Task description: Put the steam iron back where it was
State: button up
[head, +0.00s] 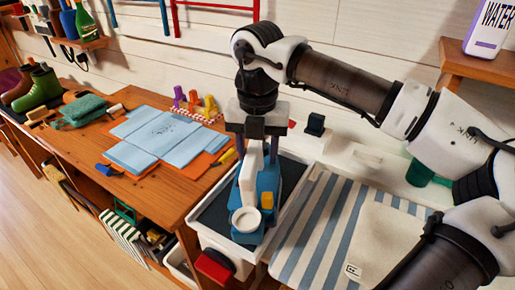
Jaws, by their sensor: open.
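The steam iron (268,183) appears to be the blue and white thing below my gripper. It sits in a white tray (216,238) with a dark lining, at the right end of the wooden bench. My gripper (257,150) points down with its jaws open. Its fingers are at the top of the white upright part, one to each side in the picture. I cannot tell whether they touch it. A white round piece and a yellow piece show at the near end of the blue body. The gripper hides part of the iron's far end.
A striped cloth (318,232) lies right of the tray. A water container (488,28) stands on a shelf at upper right. A red object (214,266) is at the tray's front.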

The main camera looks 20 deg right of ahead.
notch_tip(320, 180, up, 13)
jog(key=p, duration=0.8)
jog(key=shift+d+f, duration=0.1)
jog(key=shift+f, duration=0.05)
